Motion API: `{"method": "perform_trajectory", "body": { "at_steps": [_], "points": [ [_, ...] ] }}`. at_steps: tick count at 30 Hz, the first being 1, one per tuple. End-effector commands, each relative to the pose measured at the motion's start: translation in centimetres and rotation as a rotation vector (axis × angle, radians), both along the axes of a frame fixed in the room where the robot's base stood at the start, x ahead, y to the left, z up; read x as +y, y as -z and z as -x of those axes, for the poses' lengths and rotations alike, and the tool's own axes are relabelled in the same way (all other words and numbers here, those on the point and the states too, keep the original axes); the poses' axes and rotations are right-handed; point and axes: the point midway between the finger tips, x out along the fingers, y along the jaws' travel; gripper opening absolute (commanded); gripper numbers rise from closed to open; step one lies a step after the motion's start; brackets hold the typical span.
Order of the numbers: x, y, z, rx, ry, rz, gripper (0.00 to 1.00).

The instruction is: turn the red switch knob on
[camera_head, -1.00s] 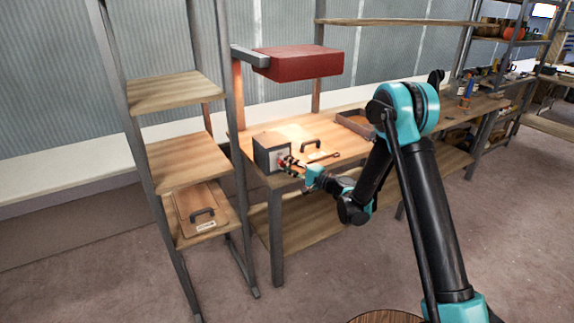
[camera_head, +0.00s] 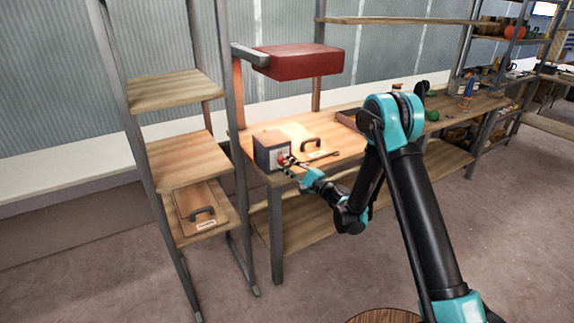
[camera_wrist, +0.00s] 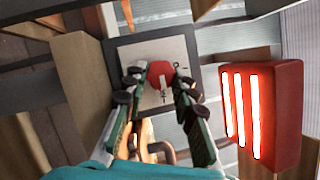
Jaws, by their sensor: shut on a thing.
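The red switch knob (camera_wrist: 160,72) sits on a pale square plate (camera_wrist: 141,50) on the front of a grey box (camera_head: 264,155). In the wrist view the box looks turned, and small dark marks show on the plate right of the knob. A light pointer strip (camera_wrist: 163,95) shows at the knob's lower edge. My gripper (camera_wrist: 160,82) has one finger on each side of the knob and is shut on it. In the head view my gripper (camera_head: 286,163) reaches the box front from the right. The exact finger contact is partly hidden.
A wooden shelf rack (camera_head: 180,160) stands left. Open floor lies in front.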

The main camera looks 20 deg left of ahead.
Motion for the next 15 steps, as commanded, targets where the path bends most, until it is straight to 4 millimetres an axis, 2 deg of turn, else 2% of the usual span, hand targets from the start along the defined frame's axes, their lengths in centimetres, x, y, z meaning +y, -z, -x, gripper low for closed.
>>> {"method": "perform_trajectory", "body": {
  "at_steps": [5,6,11,15],
  "points": [
    [-0.03,0.05,-0.03,0.000,0.001,0.002,0.00],
    [-0.03,0.05,-0.03,0.000,0.001,0.002,0.28],
    [-0.02,0.04,-0.02,0.000,0.001,0.002,0.47],
    [-0.01,0.03,-0.01,0.000,0.001,0.002,0.48]
  ]
}}
